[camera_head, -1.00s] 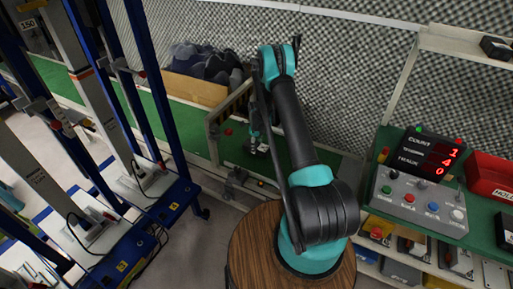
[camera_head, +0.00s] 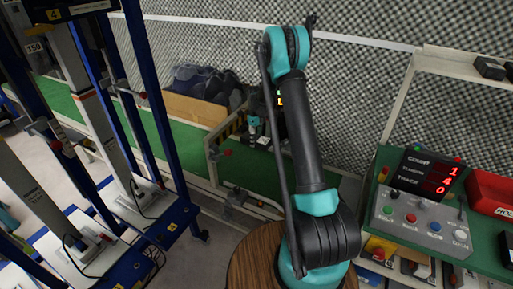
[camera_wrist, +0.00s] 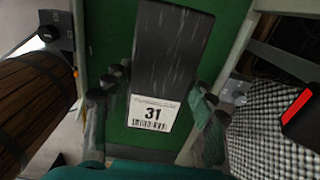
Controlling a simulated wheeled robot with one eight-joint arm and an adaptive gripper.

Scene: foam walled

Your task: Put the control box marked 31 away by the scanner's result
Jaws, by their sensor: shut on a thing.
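The control box (camera_wrist: 172,55) is dark grey, with a white label bearing 31 and a barcode, in the wrist view. My gripper (camera_wrist: 155,103) is shut on it, with fingers along both sides of the labelled end. The green surface shows beneath and around the box. In the head view my gripper (camera_head: 258,138) is small, over the green belt behind a low frame, and the box there is hard to make out. A small black display with a yellow mark like an L (camera_head: 280,100) shows beside my arm, which partly covers it.
A panel (camera_head: 432,173) with red digits 1, 4, 0 stands above a button console (camera_head: 420,220) at right. A red bin (camera_head: 490,190) is beside it. A cardboard-coloured bin (camera_head: 195,108) holds dark pieces. Blue-framed racks (camera_head: 150,80) fill the left.

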